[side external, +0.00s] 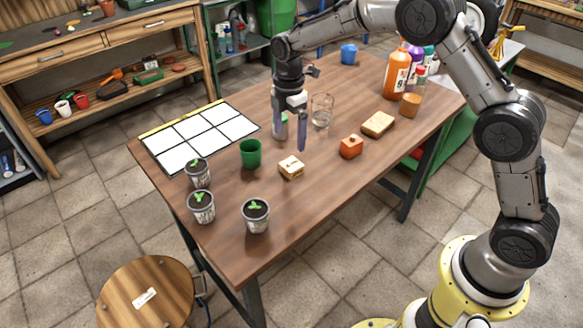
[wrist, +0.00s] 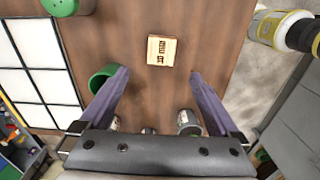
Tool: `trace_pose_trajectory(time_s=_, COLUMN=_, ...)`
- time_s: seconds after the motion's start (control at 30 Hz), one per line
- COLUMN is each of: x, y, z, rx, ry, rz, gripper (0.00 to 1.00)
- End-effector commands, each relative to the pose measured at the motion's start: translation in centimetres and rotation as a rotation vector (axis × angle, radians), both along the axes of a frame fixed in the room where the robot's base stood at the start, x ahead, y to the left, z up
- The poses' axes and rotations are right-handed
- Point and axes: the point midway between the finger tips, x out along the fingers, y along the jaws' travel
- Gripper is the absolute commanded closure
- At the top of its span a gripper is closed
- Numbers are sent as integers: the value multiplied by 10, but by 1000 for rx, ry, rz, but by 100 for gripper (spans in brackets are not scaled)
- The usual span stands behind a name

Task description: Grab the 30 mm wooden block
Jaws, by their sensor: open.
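The small pale wooden block (side external: 291,167) sits on the wooden table, with dark lettering on its top. In the wrist view the wooden block (wrist: 161,51) lies ahead of the fingertips, roughly centred between them and slightly turned. My gripper (side external: 292,143) points down above the table, near the block and apart from it. In the wrist view my gripper (wrist: 158,74) has its two fingers wide apart with nothing between them.
A green cup (side external: 250,153) stands left of the block, close to one finger in the wrist view (wrist: 100,80). Seedling pots (side external: 256,215) stand in front. A glass (side external: 321,111), an orange block (side external: 350,147) and a sponge-like block (side external: 378,124) lie beyond. A white grid panel (side external: 200,135) lies left.

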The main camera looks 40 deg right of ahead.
Motion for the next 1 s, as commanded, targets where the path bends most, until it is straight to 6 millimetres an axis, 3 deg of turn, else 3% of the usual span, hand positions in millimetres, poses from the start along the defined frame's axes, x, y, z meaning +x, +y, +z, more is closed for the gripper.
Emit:
trace_pose_trajectory(time_s=0.2, x=-1, y=0, z=-36, rx=0, ry=2, rz=-1, gripper=3)
trace_pose_trajectory(time_s=0.47, x=-1, y=-2, z=-54, rx=0, ry=0, rz=-1, gripper=3)
trace_pose_trajectory(time_s=0.7, x=-3, y=-5, z=-88, rx=0, ry=2, rz=0, gripper=3)
trace_pose_trajectory(time_s=1.0, x=-2, y=-5, z=-98, rx=0, ry=-2, rz=-1, gripper=3)
